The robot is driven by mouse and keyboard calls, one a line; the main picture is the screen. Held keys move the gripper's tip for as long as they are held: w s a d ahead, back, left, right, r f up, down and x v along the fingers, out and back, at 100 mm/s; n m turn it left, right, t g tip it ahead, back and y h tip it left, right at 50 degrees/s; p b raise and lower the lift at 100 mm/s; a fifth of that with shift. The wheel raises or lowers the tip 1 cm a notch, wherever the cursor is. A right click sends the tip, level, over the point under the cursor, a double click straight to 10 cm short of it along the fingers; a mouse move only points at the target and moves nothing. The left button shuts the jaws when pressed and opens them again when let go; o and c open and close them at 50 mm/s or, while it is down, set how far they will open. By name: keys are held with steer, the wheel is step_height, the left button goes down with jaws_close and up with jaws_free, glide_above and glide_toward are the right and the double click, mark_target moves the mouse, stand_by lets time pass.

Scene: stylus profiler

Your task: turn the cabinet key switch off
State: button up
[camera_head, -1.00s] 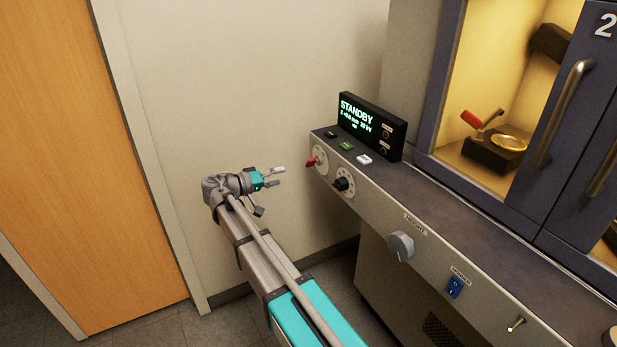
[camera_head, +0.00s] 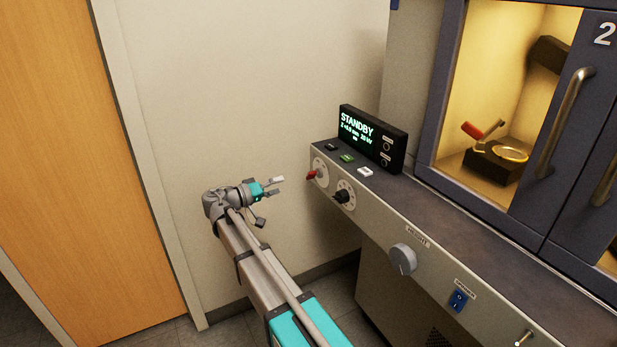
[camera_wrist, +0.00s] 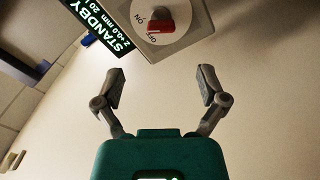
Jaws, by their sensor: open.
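The red key switch (camera_head: 311,175) sits at the left end of the cabinet's front panel, on a round white dial. In the wrist view the red switch (camera_wrist: 162,20) is at the top, on its dial marked ON and OFF. I cannot tell which mark it points to. My gripper (camera_head: 273,186) is open and empty, left of the switch and apart from it. In the wrist view its two fingers (camera_wrist: 160,80) are spread wide below the dial, with bare wall between them.
A black knob (camera_head: 341,196), a grey height knob (camera_head: 403,259) and a blue rocker switch (camera_head: 458,300) follow along the panel. The display (camera_head: 372,138) reads STANDBY. A pale wall (camera_head: 240,90) stands behind my gripper. Free air lies between gripper and panel.

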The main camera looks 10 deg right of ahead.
mark_target(308, 177)
steer(key=x, duration=1.1)
steer(key=shift+w+d, duration=0.1)
steer(key=shift+d, duration=0.25)
